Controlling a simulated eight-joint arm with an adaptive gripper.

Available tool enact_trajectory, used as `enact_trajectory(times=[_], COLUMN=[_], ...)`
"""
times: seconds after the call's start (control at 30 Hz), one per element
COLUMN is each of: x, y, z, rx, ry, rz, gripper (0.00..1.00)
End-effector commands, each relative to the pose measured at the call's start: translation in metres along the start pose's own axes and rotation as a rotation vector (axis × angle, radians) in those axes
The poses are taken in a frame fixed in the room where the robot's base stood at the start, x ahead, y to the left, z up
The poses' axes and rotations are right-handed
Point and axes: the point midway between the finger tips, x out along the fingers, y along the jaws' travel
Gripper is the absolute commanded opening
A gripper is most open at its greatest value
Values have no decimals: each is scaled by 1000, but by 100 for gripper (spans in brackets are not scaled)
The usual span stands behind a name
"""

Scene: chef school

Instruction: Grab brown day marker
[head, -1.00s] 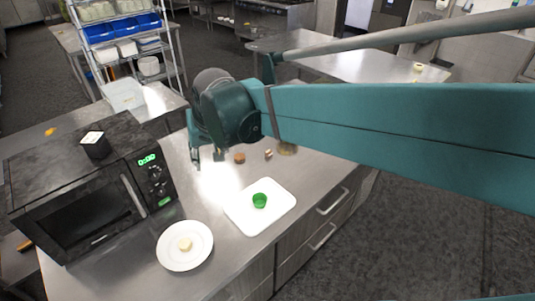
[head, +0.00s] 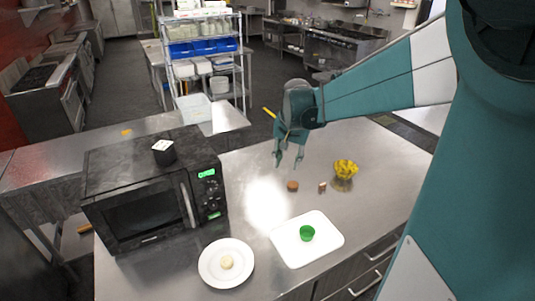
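Two small brownish items lie on the steel counter. One is a round brown piece (head: 292,185); the other is a smaller brown and pale piece (head: 322,187) just to its right. Both are too small for me to tell which is the brown day marker. My gripper (head: 288,164) hangs above the counter, pointing down, just behind and slightly left of the round brown piece in the picture. Its two fingers are apart with nothing visible between them. It does not appear to touch either piece.
A bowl of yellow pieces (head: 345,169) stands to the right. In front are a white tray (head: 280,241) holding a green cup (head: 307,233) and a white plate (head: 210,266) with a pale piece. A black microwave (head: 145,205) with a dark container (head: 164,153) on top fills the left.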

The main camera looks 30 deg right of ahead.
Motion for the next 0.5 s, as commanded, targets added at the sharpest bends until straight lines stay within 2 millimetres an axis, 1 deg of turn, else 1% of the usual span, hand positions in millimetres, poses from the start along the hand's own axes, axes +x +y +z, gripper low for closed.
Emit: enact_trajectory(times=[0.03,0.1,0.27,0.5], x=[7,16,38,75], y=[3,8,19,39], z=[-10,-22,-48,-84], rx=[23,55,127,236], ry=[-7,-17,-39,-72], rz=[7,17,39,72], gripper=[33,33,33,33])
